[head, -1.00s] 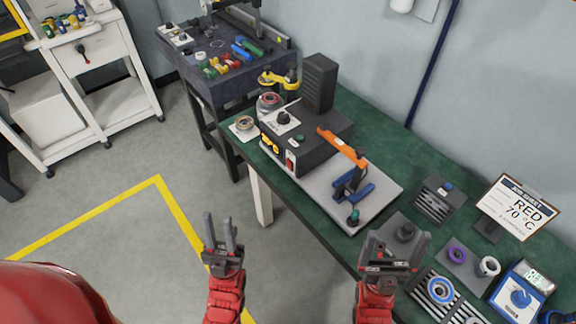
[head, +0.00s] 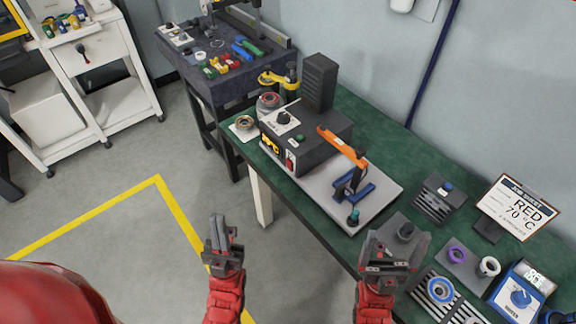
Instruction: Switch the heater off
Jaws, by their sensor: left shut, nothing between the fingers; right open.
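A black box unit (head: 305,140) stands on a grey base plate on the green bench. It has a dial (head: 284,118) on top, a small amber display (head: 269,146) and a red switch (head: 290,161) on its front. It appears to be the heater; the display and switch position are too small to read. My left gripper (head: 226,230) is shut and empty, over the floor in front of the bench and below the unit in the picture. My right gripper (head: 396,250) is open and empty near the bench's front edge. Neither touches the unit.
An orange lever (head: 342,147) on a blue clamp stands right of the unit. Floor left of the bench is clear.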

